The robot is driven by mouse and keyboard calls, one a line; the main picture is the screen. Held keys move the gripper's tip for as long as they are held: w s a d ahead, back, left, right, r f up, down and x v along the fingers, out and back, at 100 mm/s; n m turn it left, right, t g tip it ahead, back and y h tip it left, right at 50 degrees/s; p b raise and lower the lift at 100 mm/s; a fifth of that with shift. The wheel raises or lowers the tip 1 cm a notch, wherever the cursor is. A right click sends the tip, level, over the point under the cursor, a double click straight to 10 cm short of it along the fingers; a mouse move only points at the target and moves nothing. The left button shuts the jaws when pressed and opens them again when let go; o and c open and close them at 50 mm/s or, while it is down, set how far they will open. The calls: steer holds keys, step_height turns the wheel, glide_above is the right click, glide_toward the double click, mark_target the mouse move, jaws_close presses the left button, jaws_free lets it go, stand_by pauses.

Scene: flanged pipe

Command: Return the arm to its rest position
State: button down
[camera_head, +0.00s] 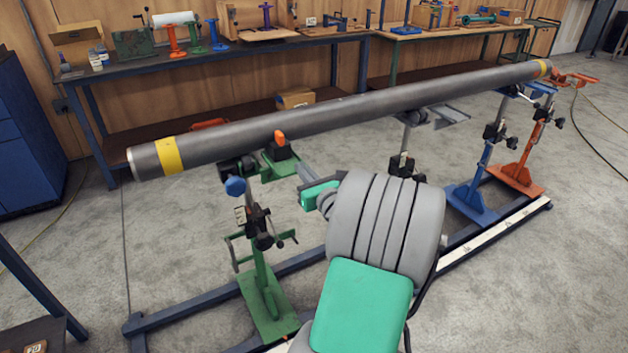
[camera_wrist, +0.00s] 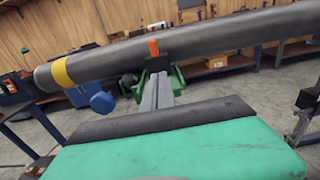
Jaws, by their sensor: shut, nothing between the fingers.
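My gripper (camera_head: 281,168) reaches out from my grey and green arm toward the head of the green pipe stand (camera_head: 262,285), below the long grey pipe (camera_head: 330,112). In the wrist view its fingers (camera_wrist: 157,92) are together, with nothing seen between them. The fingertips are close to the green stand head and an orange-tipped part (camera_wrist: 153,48); I cannot tell whether they touch. The pipe lies across several stands, with a yellow band (camera_head: 168,156) near its left end. The rest position is not marked in view.
A blue stand (camera_head: 472,196) and an orange stand (camera_head: 517,176) hold the pipe's right part. A dark floor frame (camera_head: 180,315) runs under the stands. Workbenches (camera_head: 200,62) with tools line the wall. A blue cabinet (camera_head: 25,140) is at left. Open concrete floor lies at lower right.

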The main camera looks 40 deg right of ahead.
steer(key=v, duration=0.6)
steer(key=w+a+f+n+g+y+p, duration=0.1)
steer(key=w+a+n+g+y+p, duration=0.25)
steer(key=a+n, duration=0.8)
steer(key=w+a+f+n+g+y+p, duration=0.1)
steer(key=w+a+n+g+y+p, duration=0.25)
steer(key=a+n, duration=0.85)
steer(key=s+a+r+n+g+h+p, duration=0.1)
steer(key=s+a+r+n+g, duration=0.1)
steer(key=s+n, duration=0.5)
steer(key=s+a+r+n+g+h+p, duration=0.1)
steer(key=s+a+r+n+g+p, duration=0.1)
steer(key=s+a+n+g, duration=0.3)
steer(key=s+a+n, duration=0.2)
steer(key=s+n, duration=0.1)
steer(key=n, duration=0.1)
steer(key=shift+s+a+r, duration=0.15)
steer(key=shift+a+r, duration=0.05)
steer(key=shift+r, duration=0.15)
